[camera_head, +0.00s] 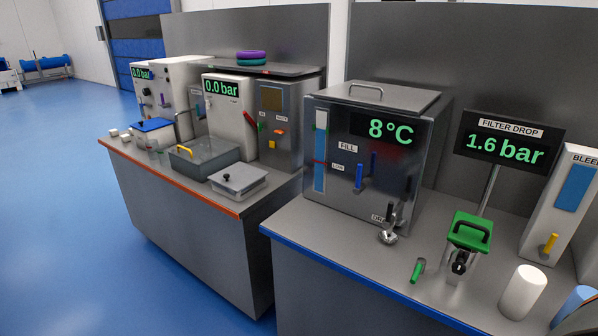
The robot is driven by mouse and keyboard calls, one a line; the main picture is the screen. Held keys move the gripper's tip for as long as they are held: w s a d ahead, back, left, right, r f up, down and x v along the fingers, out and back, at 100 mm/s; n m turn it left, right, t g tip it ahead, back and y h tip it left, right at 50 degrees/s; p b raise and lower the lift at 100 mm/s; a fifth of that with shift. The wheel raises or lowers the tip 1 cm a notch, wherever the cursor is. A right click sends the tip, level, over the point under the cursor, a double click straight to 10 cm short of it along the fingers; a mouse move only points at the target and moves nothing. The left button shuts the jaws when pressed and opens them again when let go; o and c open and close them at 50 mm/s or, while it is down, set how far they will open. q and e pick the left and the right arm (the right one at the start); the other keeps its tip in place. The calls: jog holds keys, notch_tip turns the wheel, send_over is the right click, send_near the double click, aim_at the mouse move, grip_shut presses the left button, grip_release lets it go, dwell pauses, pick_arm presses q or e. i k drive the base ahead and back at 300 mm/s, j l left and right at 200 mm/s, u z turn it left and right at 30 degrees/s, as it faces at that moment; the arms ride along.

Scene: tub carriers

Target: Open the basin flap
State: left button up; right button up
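Neither of my grippers is in view. A grey box-like basin (198,167) stands on the left bench, near its front edge.
The left bench (190,182) has an orange front edge and carries a blue-lidded box (152,131). A steel tank (350,182) reading 8°C stands on the right bench (330,238), with a green-handled unit (469,232) and a white cylinder (521,293).

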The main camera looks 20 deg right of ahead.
aim_at(239, 176)
jog(key=z, duration=0.35)
jog(key=i+j+z, duration=0.1)
jog(key=j, duration=0.25)
jog(key=i+j+z, duration=0.25)
jog(key=i+j, duration=0.15)
jog(key=j, duration=0.3)
jog(key=i+j+z, duration=0.15)
jog(key=j, duration=0.2)
jog(key=i+j+z, duration=0.1)
jog(key=j, duration=0.3)
jog(key=i+j+z, duration=0.1)
jog(key=j, duration=0.3)
